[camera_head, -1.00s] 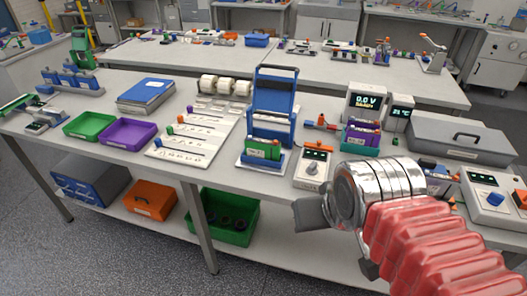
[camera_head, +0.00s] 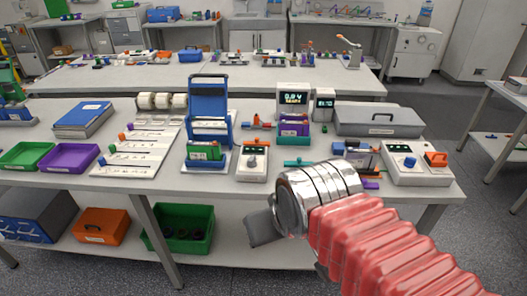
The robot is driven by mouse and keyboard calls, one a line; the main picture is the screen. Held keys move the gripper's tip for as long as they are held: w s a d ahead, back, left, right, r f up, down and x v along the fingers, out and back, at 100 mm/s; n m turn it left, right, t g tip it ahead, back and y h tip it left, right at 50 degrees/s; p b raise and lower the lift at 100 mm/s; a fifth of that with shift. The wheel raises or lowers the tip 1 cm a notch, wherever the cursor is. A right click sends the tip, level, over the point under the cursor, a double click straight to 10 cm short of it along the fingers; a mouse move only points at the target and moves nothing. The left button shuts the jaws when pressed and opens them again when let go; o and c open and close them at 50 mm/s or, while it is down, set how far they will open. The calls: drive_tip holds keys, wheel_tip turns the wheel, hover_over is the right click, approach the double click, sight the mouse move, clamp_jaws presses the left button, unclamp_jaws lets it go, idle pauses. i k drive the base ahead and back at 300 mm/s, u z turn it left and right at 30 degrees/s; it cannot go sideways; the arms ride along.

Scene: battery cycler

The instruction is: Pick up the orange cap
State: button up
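A small orange cap (camera_head: 130,126) appears to stand at the left end of one strip of a white board (camera_head: 135,157) on the near bench. Similar small coloured caps, green and blue among them, stand along the same edge of the board. At this size their shapes are unclear. My gripper (camera_head: 262,229) is in front of the bench's near edge, well to the right of the board and apart from it. One dark grey finger shows; the wrist hides much of the rest, so its opening is unclear. I see nothing held in it.
Left of the board are a purple tray (camera_head: 68,158) and a green tray (camera_head: 26,156). To its right stand a blue frame (camera_head: 208,98), a grey tester (camera_head: 253,165) and a meter display (camera_head: 292,101). A grey case (camera_head: 380,121) is at right.

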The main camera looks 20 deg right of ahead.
sight(256, 143)
drive_tip(key=k, duration=0.15)
drive_tip(key=u, duration=0.35)
drive_tip(key=i, duration=1.25)
